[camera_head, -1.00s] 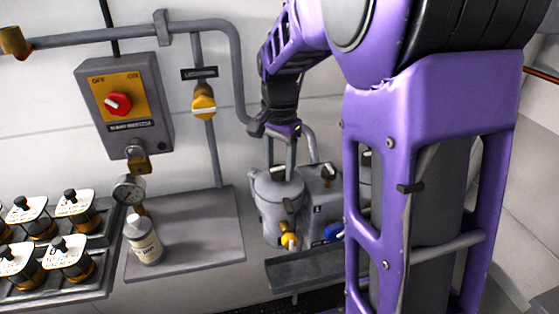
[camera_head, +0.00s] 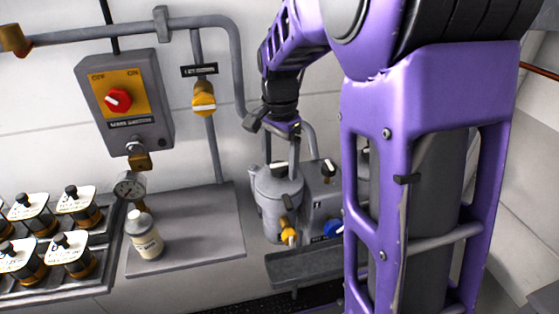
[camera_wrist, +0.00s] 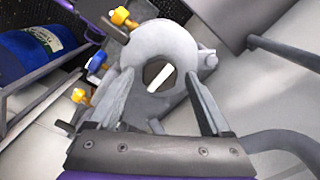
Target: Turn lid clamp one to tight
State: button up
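A grey pot (camera_head: 277,208) with a round lid stands on a low shelf below my arm. A dark knob with a white pointer bar sits in the middle of the lid; it shows in the wrist view (camera_wrist: 160,76) and small in the head view (camera_head: 279,168). I cannot read which clamp it is or any tight mark. My gripper (camera_head: 281,174) points down over the lid. In the wrist view its two fingers (camera_wrist: 158,98) are spread apart, one on each side of the knob, with a gap around it. Whether they touch the lid is unclear.
A grey box (camera_head: 322,195) with a small knob stands right beside the pot. Yellow (camera_head: 288,236) and blue (camera_head: 333,230) valve handles are at the front. A white bottle (camera_head: 145,238), a switch box (camera_head: 125,100) and a rack of jars (camera_head: 95,265) are at left.

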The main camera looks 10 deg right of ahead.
aim_at(279, 164)
notch_tip(279, 164, up, 17)
jog(key=p, duration=0.1)
jog(key=shift+r, duration=0.2)
dwell(0.5)
